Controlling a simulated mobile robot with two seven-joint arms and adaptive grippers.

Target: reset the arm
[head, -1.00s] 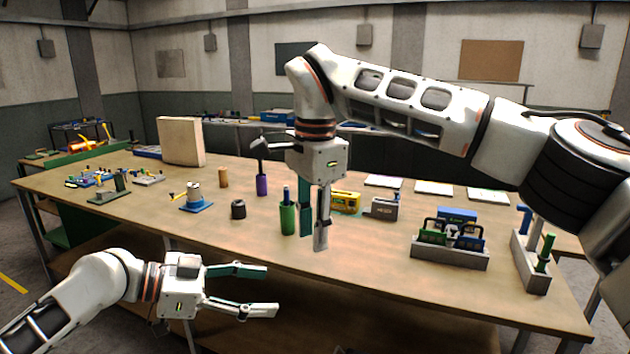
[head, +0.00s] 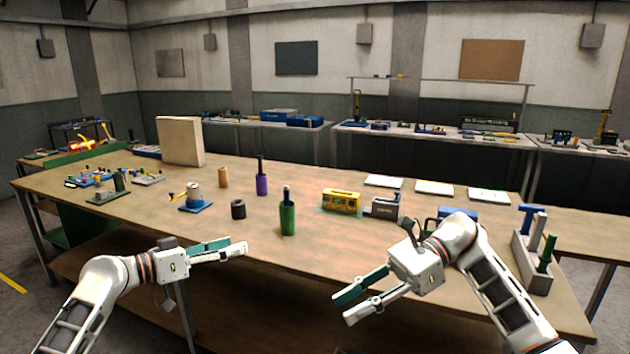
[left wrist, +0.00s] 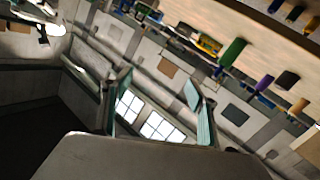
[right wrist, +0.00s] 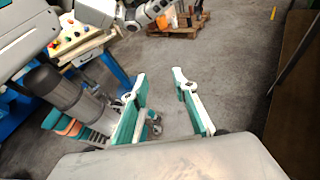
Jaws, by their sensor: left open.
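My left gripper (head: 240,248) is in front of the workbench's near edge in the head view, pointing right. Its fingers stand apart with nothing between them, as the left wrist view (left wrist: 155,110) shows. My right gripper (head: 345,308) is low at the bench's front edge, pointing left and down. Its fingers are apart and empty in the right wrist view (right wrist: 160,95), with grey floor seen between them. Both arms are bent and low, and neither gripper touches any object that I can see.
The workbench (head: 330,250) holds a green bottle-like holder (head: 287,218), a purple one (head: 262,184), a dark cup (head: 238,209), a yellow box (head: 341,200) and a grey box (head: 385,208). A grey stand (head: 530,265) is at the right end. The front middle of the top is clear.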

